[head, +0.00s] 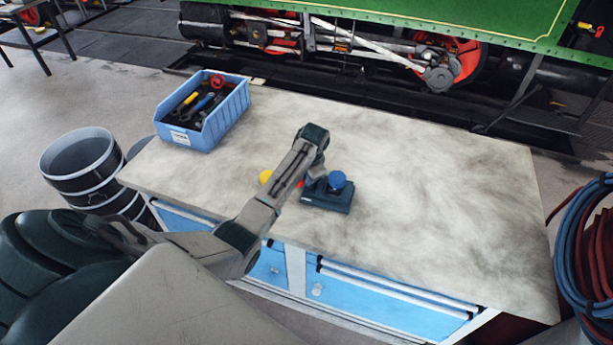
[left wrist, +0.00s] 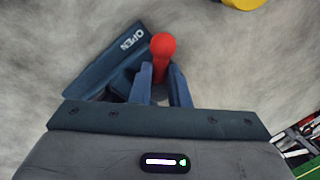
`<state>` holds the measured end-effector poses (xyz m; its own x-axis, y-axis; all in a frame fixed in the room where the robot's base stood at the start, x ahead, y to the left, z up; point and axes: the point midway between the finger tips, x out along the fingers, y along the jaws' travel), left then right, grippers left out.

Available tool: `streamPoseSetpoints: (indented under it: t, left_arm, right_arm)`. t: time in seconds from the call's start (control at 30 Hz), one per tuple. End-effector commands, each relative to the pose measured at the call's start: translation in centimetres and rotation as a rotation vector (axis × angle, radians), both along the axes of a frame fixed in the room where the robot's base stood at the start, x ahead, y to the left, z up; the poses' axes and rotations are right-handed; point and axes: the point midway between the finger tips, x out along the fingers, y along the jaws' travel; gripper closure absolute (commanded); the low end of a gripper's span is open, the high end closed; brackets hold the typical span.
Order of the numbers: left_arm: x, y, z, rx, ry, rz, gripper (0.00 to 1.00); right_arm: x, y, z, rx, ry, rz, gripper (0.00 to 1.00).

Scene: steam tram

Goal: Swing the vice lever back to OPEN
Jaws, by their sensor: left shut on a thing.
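The word OPEN (left wrist: 131,40) is on the vice's dark blue plate, left of the handle. My left wrist hides part of the vice in the head view. My right gripper is not in view.
A yellow ball-shaped thing (head: 265,177) is on the bench just left of the vice. A blue bin (head: 204,112) of tools stands at the bench's back left. The workbench top (head: 440,190) is clear to the right. Coiled hoses (head: 585,245) are beyond its right end.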

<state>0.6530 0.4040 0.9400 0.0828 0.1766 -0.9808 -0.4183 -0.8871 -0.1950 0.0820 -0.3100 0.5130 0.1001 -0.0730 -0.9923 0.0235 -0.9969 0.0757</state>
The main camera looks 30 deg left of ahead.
Motion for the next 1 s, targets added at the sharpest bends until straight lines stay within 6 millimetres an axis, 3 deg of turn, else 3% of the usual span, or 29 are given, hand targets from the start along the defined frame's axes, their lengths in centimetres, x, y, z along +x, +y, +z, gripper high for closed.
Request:
streamPoseSetpoints:
  t: [0.37, 0.4, 0.5, 0.83, 1.0]
  left_arm:
    - [0.1, 0.0, 0.1, 0.000, -0.002, 0.006, 1.00]
    - [0.1, 0.0, 0.1, 0.000, -0.002, 0.006, 0.81]
    - [0.1, 0.0, 0.1, 0.000, -0.002, 0.006, 0.63]
    - [0.0, -0.1, 0.3, 0.000, -0.002, 0.005, 0.63]
    - [-0.1, -0.4, 2.1, 0.001, -0.006, 0.004, 0.63]
  right_arm:
    - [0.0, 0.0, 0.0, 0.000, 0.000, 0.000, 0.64]
    - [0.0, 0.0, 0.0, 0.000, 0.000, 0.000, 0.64]
    - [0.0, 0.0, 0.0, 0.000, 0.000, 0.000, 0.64]
    - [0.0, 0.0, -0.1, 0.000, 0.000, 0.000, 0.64]
    - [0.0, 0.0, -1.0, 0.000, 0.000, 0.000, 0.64]
